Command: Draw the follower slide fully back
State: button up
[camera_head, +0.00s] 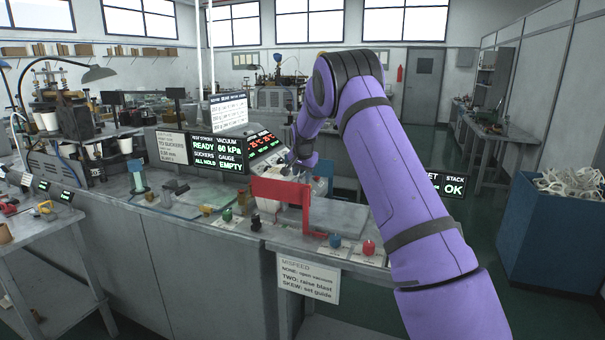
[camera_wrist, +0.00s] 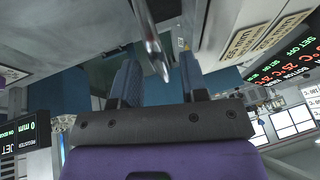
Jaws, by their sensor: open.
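My gripper (camera_wrist: 159,75) is open in the wrist view, its two dark fingers apart. A shiny metal bar (camera_wrist: 151,38) comes down from the top edge and ends near the gap between the fingertips. It looks apart from both fingers, though depth is hard to judge. I cannot tell whether this bar belongs to the follower slide, and I cannot pick out the slide for certain. In the head view my gripper (camera_head: 304,158) is small and partly hidden behind the red bracket and machine parts. It is down over the machine, beside the tilted display panel.
A red bracket (camera_head: 280,190) stands at the machine's front, near coloured knobs (camera_head: 368,247) on the deck edge. Display boards (camera_head: 216,149) stand to the left. A blue bin (camera_head: 555,235) of white scraps is at right. Open floor lies behind my arm.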

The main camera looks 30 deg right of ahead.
grip_shut()
jog(key=s+d, duration=1.6)
jog(key=s, duration=0.4)
jog(key=shift+s, duration=0.25)
jog(key=shift+f, duration=0.1)
grip_release()
jog(key=shift+s, duration=0.1)
